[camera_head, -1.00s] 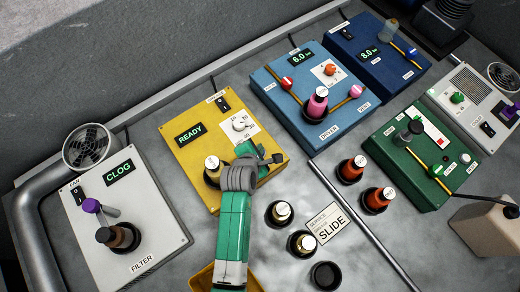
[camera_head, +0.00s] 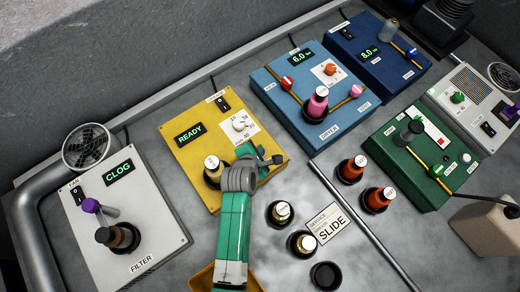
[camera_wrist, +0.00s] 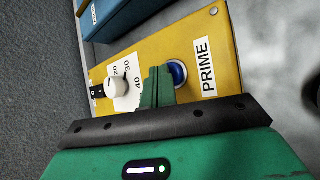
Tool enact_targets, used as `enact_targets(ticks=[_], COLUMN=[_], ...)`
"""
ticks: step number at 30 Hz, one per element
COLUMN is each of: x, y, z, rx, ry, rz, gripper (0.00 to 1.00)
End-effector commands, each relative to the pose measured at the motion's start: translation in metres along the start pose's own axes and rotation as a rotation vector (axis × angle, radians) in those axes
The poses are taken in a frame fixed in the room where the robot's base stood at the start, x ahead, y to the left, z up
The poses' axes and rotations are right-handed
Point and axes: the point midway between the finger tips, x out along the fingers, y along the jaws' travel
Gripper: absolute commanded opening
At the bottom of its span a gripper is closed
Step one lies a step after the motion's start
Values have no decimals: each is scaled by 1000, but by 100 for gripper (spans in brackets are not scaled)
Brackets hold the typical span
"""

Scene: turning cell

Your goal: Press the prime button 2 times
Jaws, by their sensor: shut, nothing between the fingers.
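The yellow box (camera_head: 205,123) shows READY on its green display (camera_head: 190,133), with a white dial (camera_head: 240,123) beside it. In the head view, my gripper (camera_head: 250,153) is over the box's right side and hides the button.
A bottle (camera_head: 213,168) stands on the yellow box, left of my gripper. The FILTER box (camera_head: 160,225) lies left and the blue box (camera_head: 275,103) right.

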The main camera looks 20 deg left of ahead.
Motion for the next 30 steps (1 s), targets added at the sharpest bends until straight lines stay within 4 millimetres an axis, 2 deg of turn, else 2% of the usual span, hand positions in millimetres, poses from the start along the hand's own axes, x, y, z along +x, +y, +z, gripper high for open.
enact_targets(ticks=[15, 30], x=[2, -11], y=[-2, 7], z=[-2, 7], rx=[0, 0], ry=[1, 0], rz=[-1, 0], gripper=[0, 0])
